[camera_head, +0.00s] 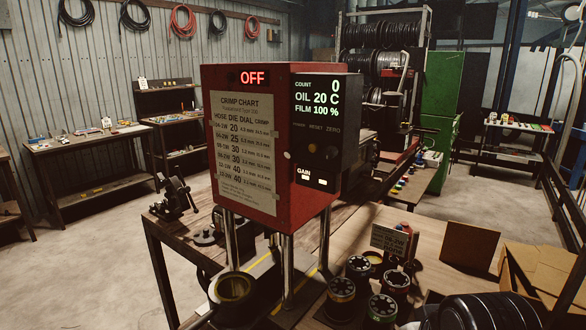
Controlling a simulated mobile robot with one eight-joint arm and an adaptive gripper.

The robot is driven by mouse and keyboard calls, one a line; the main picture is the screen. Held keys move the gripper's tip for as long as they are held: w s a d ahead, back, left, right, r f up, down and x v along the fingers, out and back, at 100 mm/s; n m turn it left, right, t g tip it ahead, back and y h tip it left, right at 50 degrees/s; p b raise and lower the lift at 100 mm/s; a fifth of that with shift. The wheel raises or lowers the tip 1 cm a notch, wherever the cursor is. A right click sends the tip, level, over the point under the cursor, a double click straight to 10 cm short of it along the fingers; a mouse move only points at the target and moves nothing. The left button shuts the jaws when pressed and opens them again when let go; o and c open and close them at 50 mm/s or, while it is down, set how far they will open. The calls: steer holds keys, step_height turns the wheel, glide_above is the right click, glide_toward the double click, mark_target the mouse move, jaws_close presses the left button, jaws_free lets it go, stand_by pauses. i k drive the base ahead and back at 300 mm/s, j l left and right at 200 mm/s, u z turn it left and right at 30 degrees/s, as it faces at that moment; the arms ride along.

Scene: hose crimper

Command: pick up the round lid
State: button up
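A low dark round piece with a small raised knob, which looks like a lid (205,238), lies on the wooden bench (160,228) left of the red crimper; I cannot be sure that it is the round lid. The crimper's housing and posts stand close to its right. Several round die canisters with dark dotted tops, one of them here (341,289), stand at the lower middle right. My gripper is not recognisable in this view.
The red crimper (262,150), its display reading OFF, stands on metal posts and blocks the middle. A bronze ring (236,287) is at its front foot. A vise (175,195) is on the bench's left. A black ribbed object (485,312) and cardboard box (545,270) fill the lower right.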

mark_target(206, 236)
steer(key=i+j+z, duration=0.4)
steer(key=j, duration=0.85)
steer(key=i+j+z, duration=0.15)
steer(key=j+z, duration=0.2)
steer(key=j, duration=0.95)
steer(key=j+z, duration=0.4)
steer(key=j, duration=0.95)
